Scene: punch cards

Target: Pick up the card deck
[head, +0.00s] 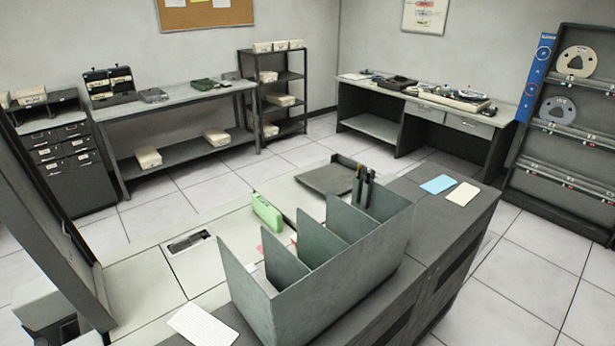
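Several things here look like cards, and I cannot tell for sure which is the card deck. A green block (267,212) stands on the pale desktop behind a grey divided rack (340,268). It could be a deck of green cards. A white card or thin stack (202,326) lies at the front left of the rack. A blue card (438,184) and a cream card (462,194) lie flat side by side on the dark cabinet top to the right. Neither of my grippers is in view.
The rack's upright dividers partly hide the desktop. A dark tray (328,179) lies at the desk's back. A workbench (180,94), a shelf unit (272,90) and a second desk (420,104) line the walls. Open tiled floor (540,255) lies to the right.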

